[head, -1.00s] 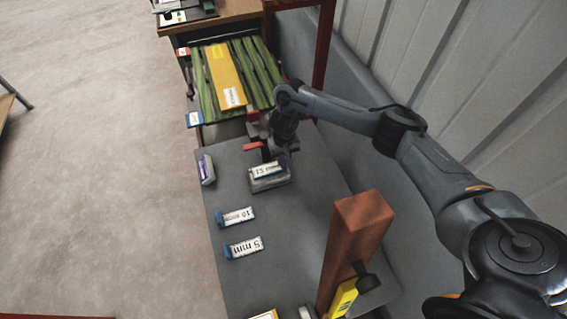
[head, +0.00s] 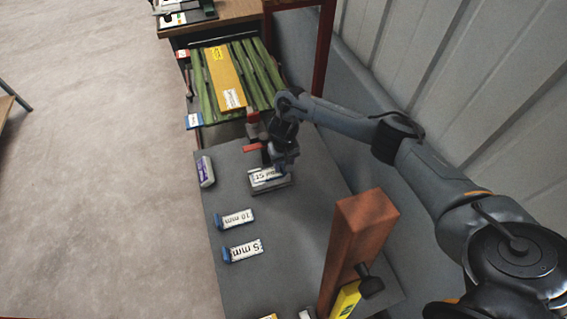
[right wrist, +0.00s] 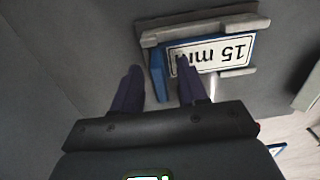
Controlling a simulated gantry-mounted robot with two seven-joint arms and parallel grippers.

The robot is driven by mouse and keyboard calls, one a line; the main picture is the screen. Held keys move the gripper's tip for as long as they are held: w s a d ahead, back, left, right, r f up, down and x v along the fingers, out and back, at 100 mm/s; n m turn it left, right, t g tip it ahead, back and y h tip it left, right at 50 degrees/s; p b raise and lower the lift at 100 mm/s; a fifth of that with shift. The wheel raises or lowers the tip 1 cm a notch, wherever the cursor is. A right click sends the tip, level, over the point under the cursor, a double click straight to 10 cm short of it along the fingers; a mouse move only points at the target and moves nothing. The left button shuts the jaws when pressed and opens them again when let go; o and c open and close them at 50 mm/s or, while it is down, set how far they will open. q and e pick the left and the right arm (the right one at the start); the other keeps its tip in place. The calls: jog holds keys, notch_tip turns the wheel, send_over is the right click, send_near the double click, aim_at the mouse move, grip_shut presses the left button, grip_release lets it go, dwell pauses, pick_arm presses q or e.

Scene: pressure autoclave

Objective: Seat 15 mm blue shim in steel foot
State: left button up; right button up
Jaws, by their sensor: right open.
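The 15 mm shim (head: 266,175) lies label up in the grey steel foot (head: 272,187) on the grey bench top. In the right wrist view the shim (right wrist: 232,53) lies between the foot's two rails (right wrist: 205,22), slightly skewed. Its blue end (right wrist: 158,74) sticks out past the rails on the left. My right gripper (right wrist: 160,82) is open; in that picture its fingers are on either side of the blue end, with the right fingertip overlapping the label. Contact cannot be told. In the head view my right gripper (head: 284,164) is at the foot. My left gripper is out of view.
The 10 mm shim (head: 236,219) and 5 mm shim (head: 244,250) lie nearer on the bench. A purple-labelled block (head: 205,172) is at the left edge. A reddish-brown post (head: 355,235) stands front right. A green-slatted rack with a yellow board (head: 226,80) is behind.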

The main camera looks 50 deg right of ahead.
jog(key=shift+r, duration=0.1)
notch_tip(320, 180, up, 12)
jog(key=p, duration=0.7)
jog(key=shift+d+r, duration=0.1)
